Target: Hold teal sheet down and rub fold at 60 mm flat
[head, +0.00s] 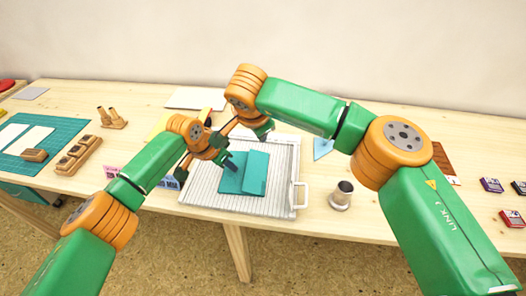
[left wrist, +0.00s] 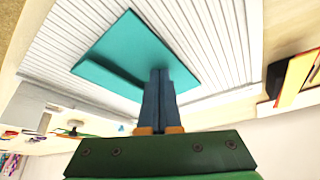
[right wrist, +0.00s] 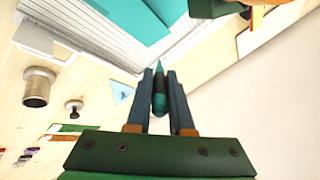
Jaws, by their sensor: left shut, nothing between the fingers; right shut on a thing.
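The teal sheet (head: 230,184) lies on a white ribbed board (head: 205,201), with a folded flap (head: 254,174) on its right part. The flap looks slightly raised in the left wrist view. My left gripper (head: 229,165) is shut and empty, its tips at the sheet; it also shows in the left wrist view (left wrist: 160,74). Whether the tips touch the paper is hard to tell. My right gripper (right wrist: 160,76) is shut on a slim dark teal tool (right wrist: 160,97) with a pointed tip. It hangs above the board's back edge, clear of the sheet.
A metal cup (head: 342,194) stands right of the board, by its white handle (head: 301,196). A light blue triangle (head: 322,147) lies behind it. A wooden stamp rack (head: 78,156) and a green cutting mat (head: 47,143) are at left. Small inkpads (head: 491,185) sit at far right.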

